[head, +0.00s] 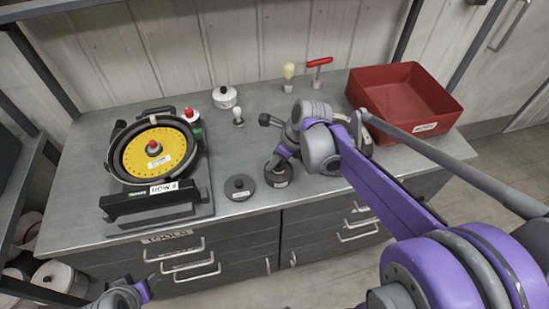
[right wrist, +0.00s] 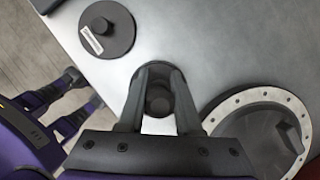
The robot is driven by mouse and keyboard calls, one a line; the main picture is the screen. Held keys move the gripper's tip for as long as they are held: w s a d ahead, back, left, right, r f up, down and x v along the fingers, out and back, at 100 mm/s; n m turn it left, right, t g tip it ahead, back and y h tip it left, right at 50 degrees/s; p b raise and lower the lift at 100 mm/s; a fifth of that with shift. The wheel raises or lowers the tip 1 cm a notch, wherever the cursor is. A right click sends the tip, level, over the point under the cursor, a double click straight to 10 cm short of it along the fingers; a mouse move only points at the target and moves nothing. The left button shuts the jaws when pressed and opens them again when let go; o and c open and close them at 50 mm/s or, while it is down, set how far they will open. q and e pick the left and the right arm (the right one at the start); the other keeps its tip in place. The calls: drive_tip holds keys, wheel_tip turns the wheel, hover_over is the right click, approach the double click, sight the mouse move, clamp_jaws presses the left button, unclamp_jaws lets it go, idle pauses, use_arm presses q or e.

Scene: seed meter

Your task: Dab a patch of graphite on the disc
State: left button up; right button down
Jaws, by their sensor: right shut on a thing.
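The yellow disc (head: 155,151) with a red centre knob sits in the black seed meter housing (head: 180,194) at the left. My right gripper (head: 276,164) is low over the front of the bench, well right of the disc. Its fingers (right wrist: 158,90) are shut on a dark round-ended thing (right wrist: 158,102). A dark labelled round thing (head: 277,177) is just below the gripper in the head view. A similar dark knobbed round thing (head: 240,188) stands to its left; whether either holds graphite cannot be told. My left gripper (head: 125,292) is low at the front; its jaws are unclear.
A white lidded pot (head: 225,97), a small brush-like tool (head: 289,74) and a red T-handle (head: 319,63) stand at the back. A red bin (head: 405,97) is at the back right. A ring-rimmed round thing (right wrist: 215,118) is beside the gripper.

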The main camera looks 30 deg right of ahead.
use_arm(q)
drive_tip(key=shift+s+f+b, duration=0.25)
drive_tip(key=shift+f+b, duration=0.15)
drive_tip(key=shift+f, duration=0.15)
use_arm(e)
drive_tip(key=shift+f, duration=0.55)
idle(1.4)
use_arm(q)
drive_tip(key=shift+r, duration=0.1)
use_arm(e)
drive_tip(key=shift+r, duration=0.15)
use_arm(q)
drive_tip(key=shift+w+r+p, duration=0.45)
drive_tip(key=shift+r+p, duration=0.15)
drive_tip(key=shift+r, duration=0.25)
drive_tip(key=shift+w+r+p, duration=0.4)
drive_tip(key=shift+r+p, duration=0.2)
drive_tip(key=shift+r, duration=0.25)
drive_tip(key=shift+w+r+p, duration=0.45)
drive_tip(key=shift+r+p, duration=0.15)
drive_tip(key=shift+r, duration=0.25)
use_arm(e)
drive_tip(key=shift+w+r, duration=0.1)
drive_tip(key=shift+r, duration=3.35)
use_arm(q)
drive_tip(key=shift+s, duration=0.1)
use_arm(e)
drive_tip(key=shift+f, duration=0.1)
